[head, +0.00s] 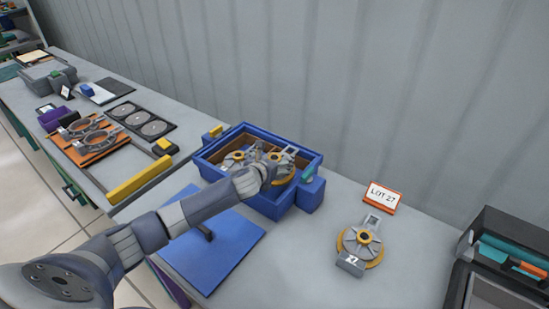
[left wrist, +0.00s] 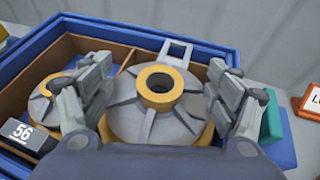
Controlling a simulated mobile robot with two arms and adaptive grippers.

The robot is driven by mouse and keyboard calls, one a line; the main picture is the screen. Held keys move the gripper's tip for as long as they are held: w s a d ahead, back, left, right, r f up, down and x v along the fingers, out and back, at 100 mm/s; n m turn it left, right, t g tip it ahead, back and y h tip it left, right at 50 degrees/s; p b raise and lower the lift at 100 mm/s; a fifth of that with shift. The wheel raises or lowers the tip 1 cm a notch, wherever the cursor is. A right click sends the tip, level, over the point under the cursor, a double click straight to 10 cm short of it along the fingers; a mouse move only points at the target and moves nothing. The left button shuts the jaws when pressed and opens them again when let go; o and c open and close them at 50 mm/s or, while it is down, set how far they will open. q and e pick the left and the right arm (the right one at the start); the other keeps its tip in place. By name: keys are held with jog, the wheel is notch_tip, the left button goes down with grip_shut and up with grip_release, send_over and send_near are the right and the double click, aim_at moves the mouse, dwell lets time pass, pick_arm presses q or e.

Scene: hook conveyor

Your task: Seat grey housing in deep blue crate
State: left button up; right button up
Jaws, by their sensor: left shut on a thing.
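The deep blue crate (head: 270,208) stands on the table by the wall, with brown inner walls and a divider. My left gripper (head: 273,163) reaches into its right part from above. In the left wrist view, my left gripper's fingers (left wrist: 160,95) are on both sides of a grey housing (left wrist: 138,117) with a yellow hub ring and a square lug, shut on it. The housing is in the right compartment; whether it rests on the floor is hidden. A second grey housing (left wrist: 48,98) tagged 56 sits in the left compartment. My right gripper is out of view.
Another housing (head: 361,243) tagged 27 lies on the table to the right, below a LOT 27 sign (head: 383,198). A dark bin (head: 505,250) stands at far right.

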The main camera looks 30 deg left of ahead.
aim_at(274, 157)
pick_arm(q)
jog(key=shift+f+b, duration=1.3)
jog(key=shift+f, duration=0.7)
jog(key=shift+r, duration=0.1)
dwell(0.3)
jog(key=shift+r+p, duration=3.55)
jog(key=shift+p, duration=0.45)
jog(key=shift+f, duration=0.1)
